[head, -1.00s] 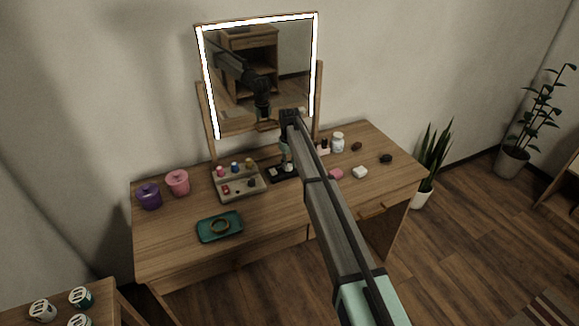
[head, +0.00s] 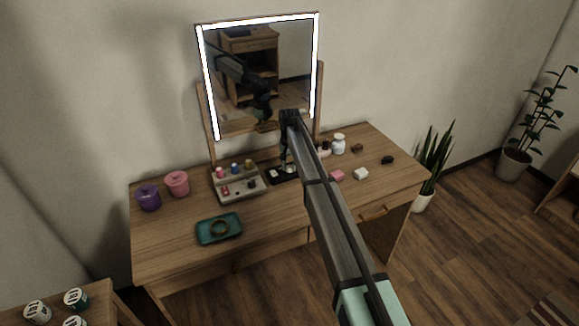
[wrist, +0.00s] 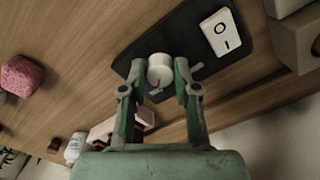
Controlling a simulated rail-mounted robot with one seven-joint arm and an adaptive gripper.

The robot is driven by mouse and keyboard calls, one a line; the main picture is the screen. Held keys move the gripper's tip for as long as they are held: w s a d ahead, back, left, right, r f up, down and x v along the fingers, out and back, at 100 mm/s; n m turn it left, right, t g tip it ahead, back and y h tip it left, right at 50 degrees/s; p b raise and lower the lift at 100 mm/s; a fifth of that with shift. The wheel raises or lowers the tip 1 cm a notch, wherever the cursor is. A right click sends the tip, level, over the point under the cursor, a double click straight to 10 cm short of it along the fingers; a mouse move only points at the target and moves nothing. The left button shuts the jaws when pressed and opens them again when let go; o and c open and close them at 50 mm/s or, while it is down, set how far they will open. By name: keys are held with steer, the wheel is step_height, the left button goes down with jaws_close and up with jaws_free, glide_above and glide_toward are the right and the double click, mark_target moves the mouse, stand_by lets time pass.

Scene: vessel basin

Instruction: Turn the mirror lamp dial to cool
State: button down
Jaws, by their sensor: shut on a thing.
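The lamp dial (wrist: 159,68) is a small white knob with a red pointer mark, on a black panel (wrist: 143,50) in the wrist view. My gripper (wrist: 161,80) is shut on the dial, with one green finger on each side of it. A white rocker switch (wrist: 221,33) marked O and I sits on the same panel. In the head view the black panel (head: 284,174) lies at the foot of the lit mirror (head: 262,72), and my arm partly hides it. No cool label is legible.
A grey organiser (head: 238,188) with small bottles stands left of the panel. A teal tray (head: 219,229) lies in front of it. A pink block (head: 337,175), a white block (head: 361,173) and a white jar (head: 338,143) are to the right. The front middle of the tabletop is clear.

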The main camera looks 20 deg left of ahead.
mark_target(289, 167)
stand_by(0.3)
steer(key=c, duration=0.9)
jaws_free()
steer(key=shift+o, duration=0.2)
steer(key=shift+r, duration=0.1)
step_height(289, 167, up, 12)
